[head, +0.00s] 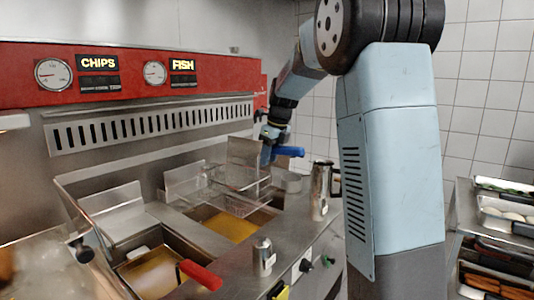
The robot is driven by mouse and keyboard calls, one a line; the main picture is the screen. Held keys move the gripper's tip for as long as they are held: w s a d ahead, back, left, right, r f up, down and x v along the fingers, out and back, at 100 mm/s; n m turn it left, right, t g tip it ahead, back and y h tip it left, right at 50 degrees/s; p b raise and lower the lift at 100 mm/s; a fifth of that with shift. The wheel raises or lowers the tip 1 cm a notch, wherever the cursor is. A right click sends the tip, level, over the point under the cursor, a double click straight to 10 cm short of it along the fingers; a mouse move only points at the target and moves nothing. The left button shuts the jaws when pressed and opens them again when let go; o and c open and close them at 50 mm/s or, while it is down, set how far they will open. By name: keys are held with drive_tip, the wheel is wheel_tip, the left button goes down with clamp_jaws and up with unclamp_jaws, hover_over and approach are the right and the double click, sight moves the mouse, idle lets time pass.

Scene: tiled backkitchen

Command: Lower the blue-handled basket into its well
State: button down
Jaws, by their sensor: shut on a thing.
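My gripper (268,153) is shut on the blue handle (290,152) of the wire basket. The blue-handled basket (236,182) hangs at the back of the right-hand well, under the FISH sign. Its wire body looks slightly tilted and above the yellow oil. The right-hand well (233,226) shows its oil in front of and below the basket. Whether the basket's lower edge touches the oil or rim is hard to tell. The fingertips are small and partly hidden by the handle.
A red-handled basket (200,275) sits at the left-hand well (152,272). A steel shaker (262,257) and a tall steel jug (320,191) stand on the counter near the right-hand well. Food trays (507,228) are at the far right.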

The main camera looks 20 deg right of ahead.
drive_tip(key=shift+a+f, duration=0.15)
drive_tip(key=shift+a, duration=0.25)
drive_tip(key=shift+f, duration=11.3)
drive_tip(key=shift+s+f, duration=0.1)
drive_tip(key=shift+f, duration=0.3)
drive_tip(key=c, duration=0.6)
unclamp_jaws()
